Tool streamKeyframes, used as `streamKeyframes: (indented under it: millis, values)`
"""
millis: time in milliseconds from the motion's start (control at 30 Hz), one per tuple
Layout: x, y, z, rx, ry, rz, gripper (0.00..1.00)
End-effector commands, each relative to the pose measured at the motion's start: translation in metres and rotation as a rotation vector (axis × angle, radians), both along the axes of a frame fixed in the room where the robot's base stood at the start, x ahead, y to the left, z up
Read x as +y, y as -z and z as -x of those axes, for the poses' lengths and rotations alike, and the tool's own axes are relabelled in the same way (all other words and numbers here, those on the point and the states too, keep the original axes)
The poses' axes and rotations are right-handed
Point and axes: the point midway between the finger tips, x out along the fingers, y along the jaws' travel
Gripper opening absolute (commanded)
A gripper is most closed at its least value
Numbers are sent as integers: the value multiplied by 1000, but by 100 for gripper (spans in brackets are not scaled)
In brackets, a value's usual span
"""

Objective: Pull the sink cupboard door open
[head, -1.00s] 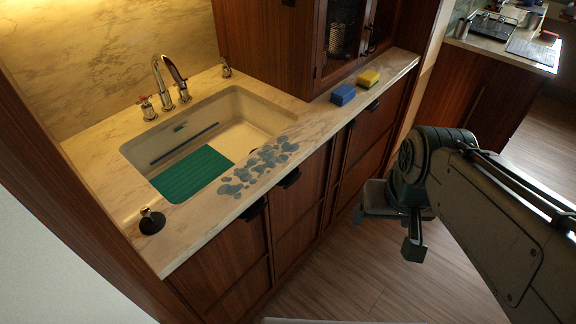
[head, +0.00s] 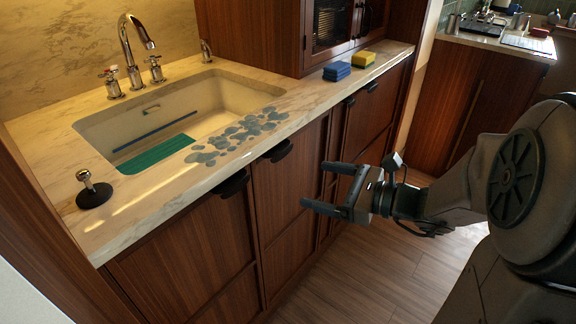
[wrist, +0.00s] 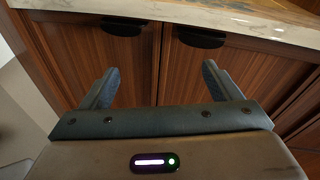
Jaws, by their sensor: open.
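Two dark brown wooden door fronts stand side by side under the sink counter: a left one (head: 185,255) and a right one (head: 290,190). Each has a black cup-shaped handle at its top edge, the left handle (head: 232,184) and the right handle (head: 279,151). Both fronts look closed. My gripper (head: 316,185) is open and empty, in front of the cupboards and to the right of both handles in the head view. In the wrist view my gripper (wrist: 160,72) points at the fronts, with the left handle (wrist: 122,28) and right handle (wrist: 201,38) beyond its fingertips, touching neither.
The marble counter (head: 150,205) overhangs the fronts and holds the sink (head: 215,95), a faucet (head: 128,50), a black-based knob (head: 94,190), a blue sponge (head: 337,71) and a yellow sponge (head: 363,59). Wooden floor (head: 345,270) before the cupboards is clear.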

Motion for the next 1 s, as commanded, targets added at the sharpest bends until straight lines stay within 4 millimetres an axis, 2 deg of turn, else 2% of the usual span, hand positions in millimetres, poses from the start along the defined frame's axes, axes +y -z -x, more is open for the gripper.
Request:
streamKeyframes:
  millis: [33,200,367,467,800,1000]
  values:
    - [-9,17,-10,19,52,-59,84]
    - [-28,22,-31,46,161,-185,84]
    - [-27,21,-40,51,185,-215,84]
    - [-16,21,-48,50,182,-215,84]
    - [41,22,-92,50,180,-213,84]
    - [65,21,-111,49,182,-213,84]
